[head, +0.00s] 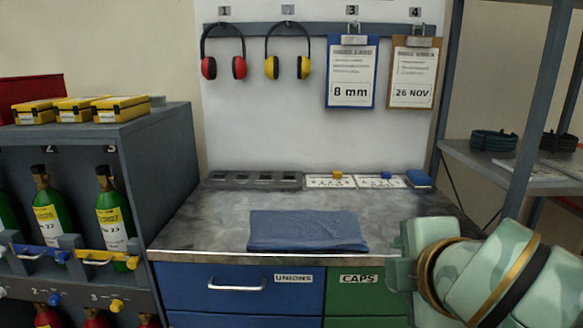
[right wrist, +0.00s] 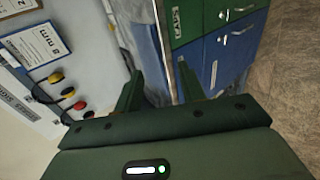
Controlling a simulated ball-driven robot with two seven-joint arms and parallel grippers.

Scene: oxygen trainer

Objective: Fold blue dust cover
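The blue dust cover (head: 308,230) lies flat on the grey worktop (head: 200,222), near its front edge. It is a rough rectangle, and its right front edge looks layered. My right gripper (head: 403,258) is to the right of the cover at the worktop's front edge, apart from it. In the right wrist view my right gripper (right wrist: 160,86) has its fingers spread with nothing held. A bluish strip between and beyond the fingers there looks like part of the cover (right wrist: 148,40), but it is partly hidden. My left gripper is not in view.
A blue drawer (head: 240,287) and a green drawer (head: 362,300) are below the worktop. A grey rack (head: 255,180) and small cards stand at its back. Green cylinders (head: 112,215) stand left; shelves (head: 510,165) are right. Ear defenders (head: 222,60) and clipboards (head: 350,75) hang behind.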

